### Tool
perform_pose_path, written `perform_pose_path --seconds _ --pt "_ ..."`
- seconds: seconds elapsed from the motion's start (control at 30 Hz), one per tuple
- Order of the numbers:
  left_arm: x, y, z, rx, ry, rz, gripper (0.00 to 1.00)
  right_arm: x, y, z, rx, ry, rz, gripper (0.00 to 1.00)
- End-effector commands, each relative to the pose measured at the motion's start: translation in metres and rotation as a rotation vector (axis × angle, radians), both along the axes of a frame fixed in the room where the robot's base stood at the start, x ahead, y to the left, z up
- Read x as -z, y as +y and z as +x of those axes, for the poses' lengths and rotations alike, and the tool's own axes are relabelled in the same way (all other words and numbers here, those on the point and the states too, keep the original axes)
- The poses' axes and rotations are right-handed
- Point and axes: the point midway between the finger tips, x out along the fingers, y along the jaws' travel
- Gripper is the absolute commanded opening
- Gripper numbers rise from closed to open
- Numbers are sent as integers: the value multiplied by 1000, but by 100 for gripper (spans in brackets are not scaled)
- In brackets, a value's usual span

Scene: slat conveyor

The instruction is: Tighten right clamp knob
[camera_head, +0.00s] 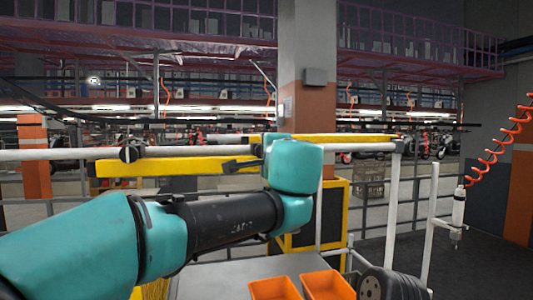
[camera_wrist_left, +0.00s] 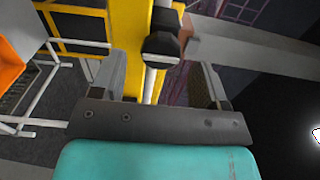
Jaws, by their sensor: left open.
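A black clamp knob (camera_wrist_left: 162,46) shows in the left wrist view, in front of a yellow bar (camera_wrist_left: 152,18). My left gripper (camera_wrist_left: 161,66) is open, with one finger on each side of the knob; the fingers look clear of it. In the head view my left gripper (camera_head: 240,164) is partly hidden by its teal wrist, against the yellow bar (camera_head: 170,167) and the white rail (camera_head: 60,154). Another black clamp knob (camera_head: 128,154) is on the rail farther left. The right knob cannot be made out clearly in the head view. My right gripper is not in view.
Two orange bins (camera_head: 274,288) (camera_head: 328,287) sit low in front, beside black rounded parts (camera_head: 392,285). A red coiled hose (camera_head: 488,150) hangs at the right with a tool (camera_head: 458,212). White posts (camera_head: 393,205) stand right of my wrist.

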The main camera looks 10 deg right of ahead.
Motion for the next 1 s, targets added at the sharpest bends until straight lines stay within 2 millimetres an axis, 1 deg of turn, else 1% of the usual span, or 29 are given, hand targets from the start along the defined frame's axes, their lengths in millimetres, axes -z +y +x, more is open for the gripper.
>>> perform_pose_path --seconds 0.7,0.83,1.0 --pt "0 -5 -134 3 -1 1 68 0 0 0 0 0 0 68" --pt "-1 -5 -149 2 -2 0 68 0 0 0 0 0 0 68" --pt "0 -5 -157 1 0 1 68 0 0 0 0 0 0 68"
